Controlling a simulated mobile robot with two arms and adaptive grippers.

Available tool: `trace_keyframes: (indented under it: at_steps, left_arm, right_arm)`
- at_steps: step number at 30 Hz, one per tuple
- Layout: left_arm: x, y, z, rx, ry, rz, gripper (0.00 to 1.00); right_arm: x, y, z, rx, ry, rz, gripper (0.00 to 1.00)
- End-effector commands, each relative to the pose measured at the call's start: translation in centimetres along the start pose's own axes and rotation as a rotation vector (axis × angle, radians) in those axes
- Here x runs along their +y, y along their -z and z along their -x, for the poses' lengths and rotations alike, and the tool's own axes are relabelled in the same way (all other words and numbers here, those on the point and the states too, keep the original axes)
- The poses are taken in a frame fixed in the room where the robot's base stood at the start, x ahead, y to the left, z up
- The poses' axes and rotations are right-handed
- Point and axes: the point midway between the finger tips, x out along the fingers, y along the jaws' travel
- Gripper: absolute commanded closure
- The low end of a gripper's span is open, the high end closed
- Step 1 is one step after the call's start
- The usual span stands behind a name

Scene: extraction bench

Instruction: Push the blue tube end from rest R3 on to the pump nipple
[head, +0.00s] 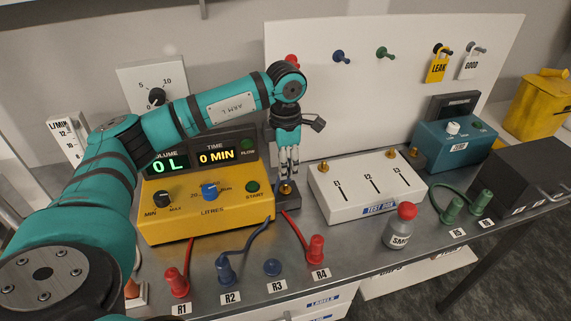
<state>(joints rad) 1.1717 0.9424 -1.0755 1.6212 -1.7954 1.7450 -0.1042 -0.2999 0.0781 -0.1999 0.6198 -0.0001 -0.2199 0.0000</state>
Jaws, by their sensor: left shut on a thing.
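My left gripper (288,172) points down beside the right side of the yellow pump (203,207). Its fingers are shut on the blue tube end, which is mostly hidden between and below them; a thin blue strip of tube (277,187) shows just left of the fingertips. The brass pump nipple (287,189) is on a dark grey block directly below the fingertips. I cannot tell whether the tube end touches the nipple or stands just above it. Rest R3 (273,267) shows as an empty blue disc at the bench front. My right gripper is not in view.
Red tube ends stand at R1 (176,281) and R4 (316,249), and a blue one at R2 (226,268). The white test box (366,187) with brass nipples and a red-capped bottle (400,227) stand right of the gripper. A white panel (330,100) rises behind.

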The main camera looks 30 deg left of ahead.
Motion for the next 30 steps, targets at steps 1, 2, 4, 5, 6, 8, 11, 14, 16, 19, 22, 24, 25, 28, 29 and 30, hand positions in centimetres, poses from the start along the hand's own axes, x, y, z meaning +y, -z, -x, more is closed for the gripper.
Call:
trace_keyframes:
  at_steps: [1, 2, 4, 5, 6, 8, 11, 14, 16, 19, 22, 24, 25, 28, 29, 30]
  left_arm:
    - [0.0, 0.0, -0.1, 0.0, 0.0, 0.0, 1.0]
    - [0.0, 0.0, 0.0, 0.0, 0.0, 0.0, 1.0]
    - [0.0, 0.0, 0.0, 0.0, 0.0, 0.0, 1.0]
    - [0.0, 0.0, 0.0, 0.0, 0.0, 0.0, 1.0]
    - [0.0, 0.0, 0.0, 0.0, 0.0, -0.001, 1.0]
    - [0.0, 0.0, 0.0, 0.0, 0.0, -0.001, 1.0]
    - [0.0, 0.0, -0.1, 0.0, 0.0, -0.001, 1.0]
    - [0.0, 0.0, -0.4, 0.0, 0.0, 0.0, 1.0]
    - [0.0, 0.0, -0.6, 0.0, 0.0, 0.0, 1.0]
    - [0.0, 0.0, -0.8, 0.0, 0.0, 0.0, 1.0]
    - [0.0, 0.0, -1.1, 0.0, 0.0, 0.0, 1.0]
    - [0.0, 0.0, -1.3, 0.0, 0.0, 0.0, 1.0]
    - [0.0, 0.0, -1.3, 0.0, 0.0, 0.0, 1.0]
    - [0.0, 0.0, -1.6, 0.0, 0.0, 0.0, 1.0]
    - [0.0, 0.0, -1.7, 0.0, 0.0, 0.0, 1.0]
    - [0.0, 0.0, -1.8, 0.0, 0.0, 0.0, 1.0]
  right_arm:
    - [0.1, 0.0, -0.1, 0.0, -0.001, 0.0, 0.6]
    - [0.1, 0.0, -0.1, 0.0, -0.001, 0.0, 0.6]
    - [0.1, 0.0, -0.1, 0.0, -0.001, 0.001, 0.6]
    - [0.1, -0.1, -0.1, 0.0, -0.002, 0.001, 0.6]
    - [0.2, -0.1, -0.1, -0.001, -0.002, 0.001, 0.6]
    - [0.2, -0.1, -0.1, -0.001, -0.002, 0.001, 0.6]
    - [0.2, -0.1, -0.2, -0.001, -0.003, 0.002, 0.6]
    - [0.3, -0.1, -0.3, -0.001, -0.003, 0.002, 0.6]
    - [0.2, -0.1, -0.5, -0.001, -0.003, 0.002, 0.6]
    - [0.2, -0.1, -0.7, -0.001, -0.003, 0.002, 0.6]
    - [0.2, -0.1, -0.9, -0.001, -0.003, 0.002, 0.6]
    - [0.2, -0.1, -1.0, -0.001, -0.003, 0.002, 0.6]
    - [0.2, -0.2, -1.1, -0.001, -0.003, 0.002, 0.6]
    - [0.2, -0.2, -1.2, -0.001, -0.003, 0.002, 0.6]
    - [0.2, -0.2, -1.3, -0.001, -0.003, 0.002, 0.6]
    - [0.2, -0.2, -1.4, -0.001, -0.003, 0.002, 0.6]
